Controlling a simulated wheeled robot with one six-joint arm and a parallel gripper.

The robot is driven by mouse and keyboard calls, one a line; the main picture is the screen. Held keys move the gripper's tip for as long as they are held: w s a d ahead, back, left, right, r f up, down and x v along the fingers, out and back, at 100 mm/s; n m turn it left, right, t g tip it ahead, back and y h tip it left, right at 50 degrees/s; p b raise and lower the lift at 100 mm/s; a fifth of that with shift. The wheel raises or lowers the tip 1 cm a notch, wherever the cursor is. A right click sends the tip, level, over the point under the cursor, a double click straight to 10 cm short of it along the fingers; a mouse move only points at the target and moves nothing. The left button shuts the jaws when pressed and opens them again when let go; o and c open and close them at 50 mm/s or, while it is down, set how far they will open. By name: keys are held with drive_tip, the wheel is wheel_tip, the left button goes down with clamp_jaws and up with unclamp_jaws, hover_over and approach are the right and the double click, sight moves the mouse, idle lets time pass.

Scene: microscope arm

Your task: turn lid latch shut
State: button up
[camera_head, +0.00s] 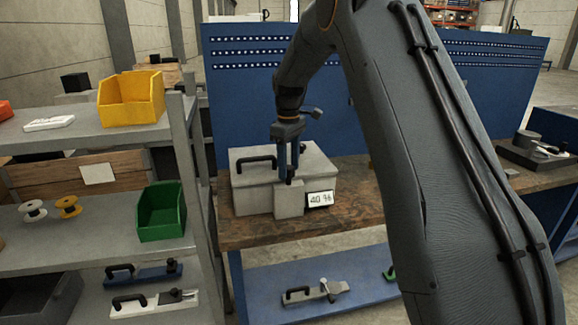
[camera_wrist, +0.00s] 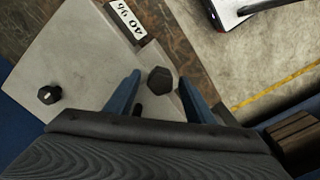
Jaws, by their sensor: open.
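A grey box with a lid (camera_head: 322,170) stands on the wooden bench, and its lid also shows in the wrist view (camera_wrist: 62,60). A black bar handle (camera_head: 256,163) is on the lid's left part. A dark six-sided knob (camera_wrist: 160,81), seemingly the latch, shows in the wrist view at the box's front block (camera_head: 289,203). My gripper (camera_head: 288,174) points down over this block, its blue fingers open. In the wrist view the fingers (camera_wrist: 160,76) lie on either side of the knob, with gaps. Whether they reach down to its height is unclear.
A "40 %" sign (camera_head: 320,199) sits at the box's front right. A blue perforated panel (camera_head: 240,90) stands behind the bench (camera_head: 355,205). Left shelves hold a yellow bin (camera_head: 131,100) and a green bin (camera_head: 161,212). A second dark knob (camera_wrist: 48,94) shows left in the wrist view.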

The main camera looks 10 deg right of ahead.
sight(289, 167)
drive_tip(key=shift+r+b, duration=1.05)
drive_tip(key=shift+r, duration=2.8)
drive_tip(key=s+f+m, duration=0.3)
drive_tip(key=s+f, duration=0.2)
drive_tip(key=s, duration=0.6)
drive_tip(key=s+f+m, duration=0.3)
drive_tip(key=s+f, duration=0.2)
drive_tip(key=s, duration=0.7)
drive_tip(key=s+f+m+t, duration=0.1)
drive_tip(key=s+f+m, duration=0.2)
drive_tip(key=s, duration=0.9)
wheel_tip(289, 167, down, 2)
drive_tip(key=shift+f, duration=0.2)
drive_tip(key=shift+d, duration=0.15)
